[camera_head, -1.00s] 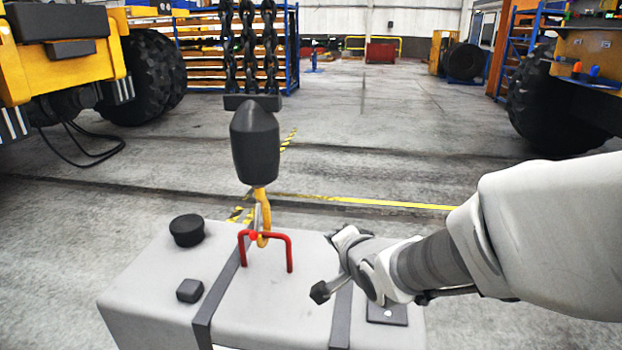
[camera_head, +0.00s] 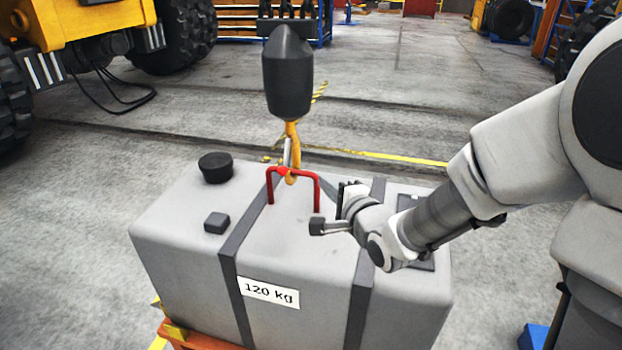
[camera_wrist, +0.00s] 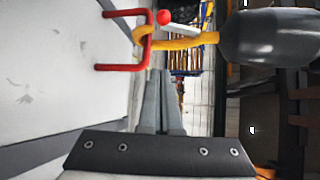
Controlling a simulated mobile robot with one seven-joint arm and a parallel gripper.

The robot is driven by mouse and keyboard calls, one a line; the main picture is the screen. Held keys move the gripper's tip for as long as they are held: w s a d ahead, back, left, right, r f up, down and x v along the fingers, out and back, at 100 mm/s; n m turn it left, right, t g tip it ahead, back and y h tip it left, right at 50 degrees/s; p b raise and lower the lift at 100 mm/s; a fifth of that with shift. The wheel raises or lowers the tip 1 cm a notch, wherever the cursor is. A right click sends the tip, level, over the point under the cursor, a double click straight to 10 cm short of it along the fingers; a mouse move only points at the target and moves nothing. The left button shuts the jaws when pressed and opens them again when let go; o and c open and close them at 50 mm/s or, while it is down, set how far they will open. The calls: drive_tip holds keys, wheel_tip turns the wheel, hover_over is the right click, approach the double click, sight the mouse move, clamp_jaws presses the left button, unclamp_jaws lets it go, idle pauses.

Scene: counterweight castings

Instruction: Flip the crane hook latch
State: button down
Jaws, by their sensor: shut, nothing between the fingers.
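The yellow crane hook (camera_head: 293,139) hangs under a dark hook block (camera_head: 289,75) and passes under the red handle (camera_head: 306,174) of the grey counterweight. Its thin light-grey latch (camera_head: 287,153) is on the hook's left side. In the wrist view, the latch (camera_wrist: 171,24) slants beside the hook (camera_wrist: 185,43), with a red ball (camera_wrist: 164,17) at its end. My gripper (camera_head: 326,182) is just right of the handle and hook. In the wrist view, its fingers (camera_wrist: 159,73) are together and empty, pointing toward the hook, with a gap before it.
The grey counterweight (camera_head: 290,245), marked 120 kg, rests on an orange support (camera_head: 197,340). A round black cap (camera_head: 216,167) and small dark block (camera_head: 217,222) sit on its left top. Yellow vehicles stand behind left. Open floor lies behind the block.

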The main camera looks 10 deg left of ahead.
drive_tip(key=b+x, duration=0.2)
drive_tip(key=x, duration=0.7)
drive_tip(key=s+a, duration=0.2)
drive_tip(key=shift+s+a+r+b, duration=0.3)
drive_tip(key=shift+s+a, duration=0.05)
drive_tip(key=shift+s, duration=0.05)
drive_tip(key=shift+r+p, duration=0.1)
drive_tip(key=shift+p, duration=0.25)
drive_tip(key=shift+s+g+p, duration=0.15)
drive_tip(key=shift+g+p, duration=0.15)
drive_tip(key=shift+p, duration=0.25)
drive_tip(key=shift+s+r+m+g+p, duration=0.25)
drive_tip(key=shift+r+m+g+p, duration=0.15)
drive_tip(key=shift+p, duration=1.05)
